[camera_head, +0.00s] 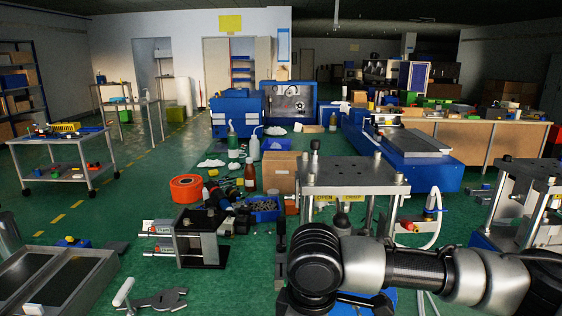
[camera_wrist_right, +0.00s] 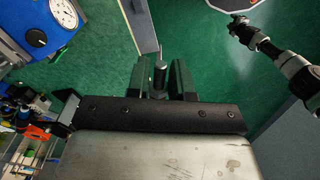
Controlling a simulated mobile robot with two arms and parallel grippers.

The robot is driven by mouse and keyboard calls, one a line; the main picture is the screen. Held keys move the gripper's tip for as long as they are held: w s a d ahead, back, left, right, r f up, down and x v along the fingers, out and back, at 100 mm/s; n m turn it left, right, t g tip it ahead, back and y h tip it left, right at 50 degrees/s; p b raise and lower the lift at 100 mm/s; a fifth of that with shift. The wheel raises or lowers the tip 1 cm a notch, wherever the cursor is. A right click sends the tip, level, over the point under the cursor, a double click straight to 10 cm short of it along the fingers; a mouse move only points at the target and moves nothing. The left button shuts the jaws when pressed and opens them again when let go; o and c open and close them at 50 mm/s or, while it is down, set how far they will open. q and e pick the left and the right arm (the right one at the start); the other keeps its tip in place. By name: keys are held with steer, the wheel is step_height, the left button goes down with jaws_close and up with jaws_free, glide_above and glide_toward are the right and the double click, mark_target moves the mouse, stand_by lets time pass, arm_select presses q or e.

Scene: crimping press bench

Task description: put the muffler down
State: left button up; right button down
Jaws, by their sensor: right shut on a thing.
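In the right wrist view, my right gripper (camera_wrist_right: 161,92) is shut on a small upright grey cylinder with a thin tip, which I take to be the muffler (camera_wrist_right: 160,68). The dark fingers stand on either side of it and hide its lower part. Green floor shows behind it. In the head view my right wrist is in front of a press with a thick metal top plate (camera_head: 352,180); the gripper's fingers and the muffler cannot be made out there. My left gripper is not discernible in either view.
A small clamp fixture (camera_head: 200,238) stands left of the press. A metal tray (camera_head: 98,270) is at lower left. A blue unit with a dial (camera_wrist_right: 37,38) is in the wrist view.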

arm_select(q)
steer(key=shift+s, duration=0.4)
arm_select(e)
steer(key=s+d+f+m, duration=0.2)
steer(key=d+f+m, duration=0.3)
steer(key=d+m, duration=0.2)
steer(key=s+d+f+m, duration=0.3)
steer(key=d+f+m, duration=0.2)
steer(key=d+m, duration=0.2)
steer(key=shift+d, duration=0.45)
steer(key=shift+d, duration=0.1)
steer(key=shift+s, duration=0.1)
